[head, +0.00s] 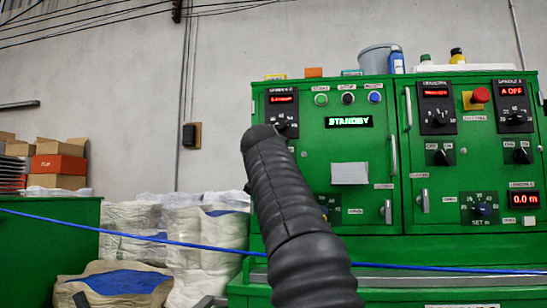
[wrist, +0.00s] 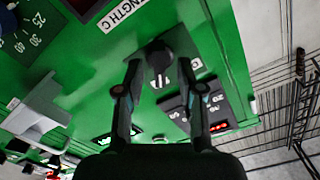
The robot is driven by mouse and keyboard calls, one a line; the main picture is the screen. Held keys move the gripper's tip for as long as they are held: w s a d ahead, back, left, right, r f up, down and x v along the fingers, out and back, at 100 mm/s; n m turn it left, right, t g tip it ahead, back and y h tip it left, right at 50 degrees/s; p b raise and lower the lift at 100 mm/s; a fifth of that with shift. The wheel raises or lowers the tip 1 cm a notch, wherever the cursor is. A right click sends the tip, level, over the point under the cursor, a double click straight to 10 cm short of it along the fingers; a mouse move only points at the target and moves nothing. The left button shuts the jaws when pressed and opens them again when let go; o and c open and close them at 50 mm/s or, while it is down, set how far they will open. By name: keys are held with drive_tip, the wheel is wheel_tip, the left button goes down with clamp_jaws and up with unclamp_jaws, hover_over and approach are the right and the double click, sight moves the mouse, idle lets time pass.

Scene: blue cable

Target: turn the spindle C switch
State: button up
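In the wrist view, a round black switch knob (wrist: 159,56) with a white mark sits on the green panel, with small white labels on both sides. My gripper (wrist: 160,76) is open, with one fingertip on each side of the knob's lower part. I cannot tell whether the fingers touch it. In the head view, the spindle C dial panel (head: 283,100) with its red display shows at the cabinet's upper left. My dark arm covers the area below that dial, so the switch and my gripper are hidden there.
The green cabinet (head: 340,220) has a STANDBY display (head: 349,122), coloured buttons, and a right door with similar dials and switches. A blue cable (head: 180,243) runs across the front, passing behind my arm. In the wrist view, a grey block (wrist: 38,112) projects from the panel.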

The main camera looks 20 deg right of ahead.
drive_tip(key=v, duration=1)
drive_tip(key=shift+a+f, duration=0.1)
drive_tip(key=shift+a, duration=0.1)
drive_tip(key=s+a+f+n+g+y, duration=0.3)
drive_tip(key=s+f, duration=0.6)
drive_tip(key=f, duration=0.9)
drive_tip(key=s+a+f+n+g+y, duration=0.3)
drive_tip(key=s+f, duration=0.6)
drive_tip(key=f, duration=0.9)
drive_tip(key=s+a+f+n+g+y, duration=0.3)
drive_tip(key=s+a+f+n, duration=0.4)
drive_tip(key=f, duration=1.2)
drive_tip(key=s+y, duration=0.1)
drive_tip(key=s, duration=0.2)
drive_tip(key=shift+s, duration=0.1)
